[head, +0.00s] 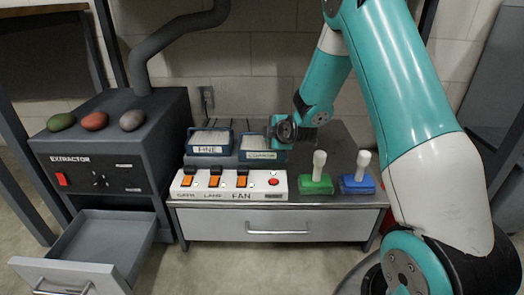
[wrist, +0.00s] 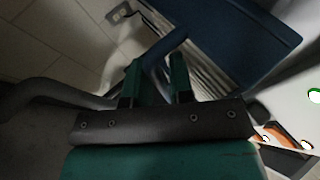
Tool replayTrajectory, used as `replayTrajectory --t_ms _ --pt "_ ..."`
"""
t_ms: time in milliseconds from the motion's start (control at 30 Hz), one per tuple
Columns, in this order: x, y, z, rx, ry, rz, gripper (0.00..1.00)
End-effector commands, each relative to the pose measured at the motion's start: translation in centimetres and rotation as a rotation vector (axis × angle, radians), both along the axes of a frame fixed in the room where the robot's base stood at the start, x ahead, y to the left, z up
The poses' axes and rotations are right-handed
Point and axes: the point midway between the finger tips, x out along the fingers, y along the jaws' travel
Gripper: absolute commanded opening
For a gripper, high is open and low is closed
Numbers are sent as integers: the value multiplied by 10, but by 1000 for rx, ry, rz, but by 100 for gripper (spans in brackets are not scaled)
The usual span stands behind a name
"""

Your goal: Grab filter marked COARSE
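The filter marked COARSE (head: 262,155) has a blue frame and pale label, and sits on the dark cabinet beside the filter marked FINE (head: 208,149). My gripper (head: 285,130) is at the right side of COARSE in the head view, and its fingers are hard to make out there. In the wrist view, the two green fingers (wrist: 156,82) are apart. A large blue panel (wrist: 225,30), apparently the filter's frame, lies ahead of them. A blue bar (wrist: 168,45) reaches down to between the fingertips; I cannot tell whether they touch it.
A white switch panel (head: 228,186) stands in front of the filters. Green (head: 316,184) and blue (head: 357,183) blocks with white knobs stand on the right. The extractor box (head: 110,165) is at left, with an open drawer (head: 90,250) below.

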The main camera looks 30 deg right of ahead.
Motion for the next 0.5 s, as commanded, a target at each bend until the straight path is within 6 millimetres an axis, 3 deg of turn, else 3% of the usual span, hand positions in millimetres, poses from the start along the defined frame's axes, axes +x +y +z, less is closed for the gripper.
replayTrajectory --t_ms 200,300,500 --pt "1 0 0 0 0 0 19" --pt "0 0 0 0 0 0 0" --pt "1 0 1 1 -1 0 0"
